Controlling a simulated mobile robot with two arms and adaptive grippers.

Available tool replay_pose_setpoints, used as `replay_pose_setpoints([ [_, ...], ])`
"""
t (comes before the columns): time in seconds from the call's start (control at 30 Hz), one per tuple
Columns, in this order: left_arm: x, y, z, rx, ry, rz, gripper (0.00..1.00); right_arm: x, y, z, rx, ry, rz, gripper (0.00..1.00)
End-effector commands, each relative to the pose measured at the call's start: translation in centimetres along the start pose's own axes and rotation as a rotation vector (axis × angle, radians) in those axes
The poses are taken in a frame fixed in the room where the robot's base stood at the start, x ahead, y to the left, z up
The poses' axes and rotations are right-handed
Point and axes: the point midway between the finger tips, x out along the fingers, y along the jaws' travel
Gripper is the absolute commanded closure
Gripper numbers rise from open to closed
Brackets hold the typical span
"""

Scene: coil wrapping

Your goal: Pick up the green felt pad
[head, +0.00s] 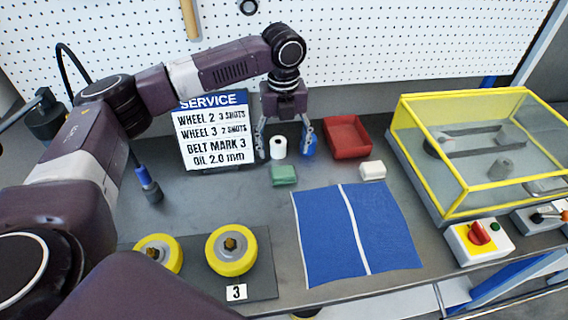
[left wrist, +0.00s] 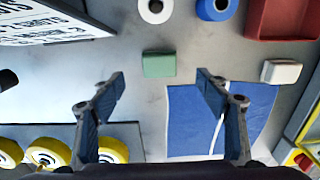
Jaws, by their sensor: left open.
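The green felt pad (head: 284,175) lies on the grey bench in front of a white roll. It also shows in the left wrist view (left wrist: 158,64), beyond the gap between my fingertips. My left gripper (head: 286,145) points down above the bench, behind the pad in the head view, with its fingers spread and nothing between them. It shows open in the left wrist view too (left wrist: 159,82). The height of the fingertips over the bench is hard to tell. My right gripper is not in view.
Near the pad are a white roll (head: 279,147), a blue roll (head: 309,146), a red tray (head: 348,138) and a white block (head: 373,170). A blue mat (head: 325,235) lies in front. A service sign (head: 212,135) stands left; a yellow-framed case (head: 430,180) stands right. Yellow wheels (head: 231,251) sit front left.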

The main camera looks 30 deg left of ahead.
Motion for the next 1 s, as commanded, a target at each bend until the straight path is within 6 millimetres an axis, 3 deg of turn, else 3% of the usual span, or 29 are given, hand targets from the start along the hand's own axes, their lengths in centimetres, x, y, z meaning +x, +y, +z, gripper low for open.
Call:
replay_pose_setpoints([
  [0.13, 1.7, 0.1, -0.1, 0.000, 0.002, 0.003, 0.32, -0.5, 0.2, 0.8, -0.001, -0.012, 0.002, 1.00],
  [0.5, 6.5, 0.1, -0.5, -0.001, 0.001, 0.003, 0.32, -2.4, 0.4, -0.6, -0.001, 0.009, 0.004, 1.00],
  [0.83, 7.4, 0.1, -0.5, 0.000, 0.000, 0.001, 0.32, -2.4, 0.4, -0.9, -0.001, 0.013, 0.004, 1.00],
  [1.0, 7.4, 0.1, -0.5, 0.000, 0.000, 0.001, 0.51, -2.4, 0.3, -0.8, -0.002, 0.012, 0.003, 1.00],
])
